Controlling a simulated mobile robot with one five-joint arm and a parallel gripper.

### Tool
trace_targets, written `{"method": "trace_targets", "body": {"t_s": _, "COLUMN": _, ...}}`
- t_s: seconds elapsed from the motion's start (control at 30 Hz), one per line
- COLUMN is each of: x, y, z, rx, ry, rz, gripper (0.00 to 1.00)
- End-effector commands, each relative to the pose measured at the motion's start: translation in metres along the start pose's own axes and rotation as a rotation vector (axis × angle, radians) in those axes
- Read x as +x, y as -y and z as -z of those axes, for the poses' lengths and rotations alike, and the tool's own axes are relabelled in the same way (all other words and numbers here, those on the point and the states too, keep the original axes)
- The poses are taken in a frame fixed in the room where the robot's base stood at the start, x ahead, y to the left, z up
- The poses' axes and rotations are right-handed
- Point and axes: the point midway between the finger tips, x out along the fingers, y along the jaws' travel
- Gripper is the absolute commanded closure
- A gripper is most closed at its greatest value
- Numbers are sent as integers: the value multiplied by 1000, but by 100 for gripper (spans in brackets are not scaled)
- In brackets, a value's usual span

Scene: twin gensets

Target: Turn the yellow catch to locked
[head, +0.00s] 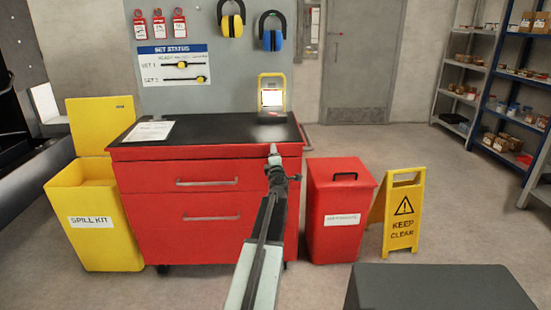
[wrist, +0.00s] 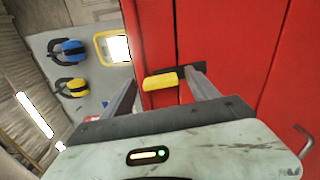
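The yellow catch (wrist: 160,81) shows in the wrist view as a short yellow bar by a dark plate (wrist: 190,71) on the red cabinet front (wrist: 235,50). My gripper (wrist: 160,76) is open, with one finger on each side of the catch in the picture. I cannot tell whether either finger touches it. In the head view my gripper (head: 275,160) is at the upper right of the red drawer cabinet (head: 208,205). The catch cannot be made out there, behind my gripper and arm.
A work lamp (head: 272,97) and a paper (head: 148,131) sit on the cabinet's black top. A red bin (head: 337,215) and a yellow floor sign (head: 403,215) stand to the right. A yellow spill kit bin (head: 100,240) stands left. Open floor lies beyond the sign.

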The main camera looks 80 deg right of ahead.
Motion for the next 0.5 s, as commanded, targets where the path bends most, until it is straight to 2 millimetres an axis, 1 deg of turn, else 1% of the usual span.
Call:
{"method": "trace_targets", "body": {"t_s": 0.17, "x": -1, "y": 0, "z": -1, "rx": 0, "ry": 3, "rz": 0, "gripper": 31}}
{"method": "trace_targets", "body": {"t_s": 0.27, "x": -6, "y": 0, "z": -1, "rx": 0, "ry": 3, "rz": 0, "gripper": 31}}
{"method": "trace_targets", "body": {"t_s": 0.37, "x": -20, "y": 0, "z": -1, "rx": 0, "ry": 4, "rz": 0, "gripper": 31}}
{"method": "trace_targets", "body": {"t_s": 0.5, "x": -49, "y": 0, "z": 0, "rx": 0, "ry": 4, "rz": 0, "gripper": 31}}
